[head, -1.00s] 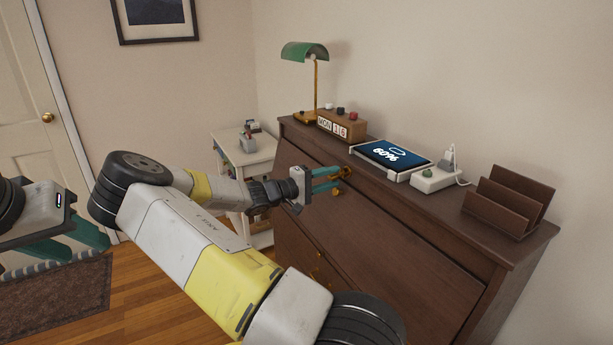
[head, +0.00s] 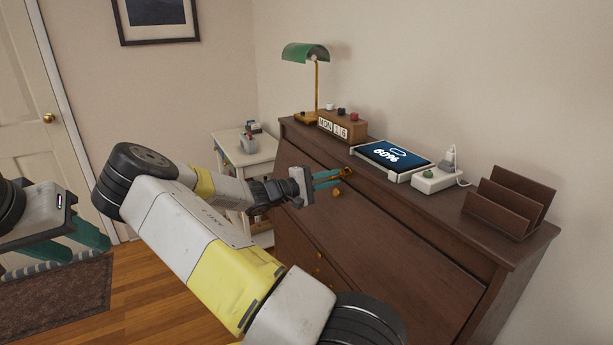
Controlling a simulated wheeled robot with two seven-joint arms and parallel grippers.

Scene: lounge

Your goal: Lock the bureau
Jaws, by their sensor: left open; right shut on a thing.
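The dark brown bureau (head: 410,245) stands at the right with its slanted front closed. A small brass piece (head: 347,171), which looks like a key at the lock, sits at the top edge of that front. My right gripper (head: 339,177) reaches it from the left, with its teal fingers shut on it. The fingertips partly hide it, so I cannot tell how far it is turned. A brass knob (head: 337,192) shows just below the fingers. My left gripper (head: 65,245) is open and empty at the left edge, far from the bureau.
On the bureau top stand a green lamp (head: 305,52), a block calendar (head: 341,126), a tablet (head: 392,155), a charger block (head: 437,179) and a letter rack (head: 510,200). A white side table (head: 245,157) stands behind the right arm. The floor at left is clear around a rug (head: 60,305).

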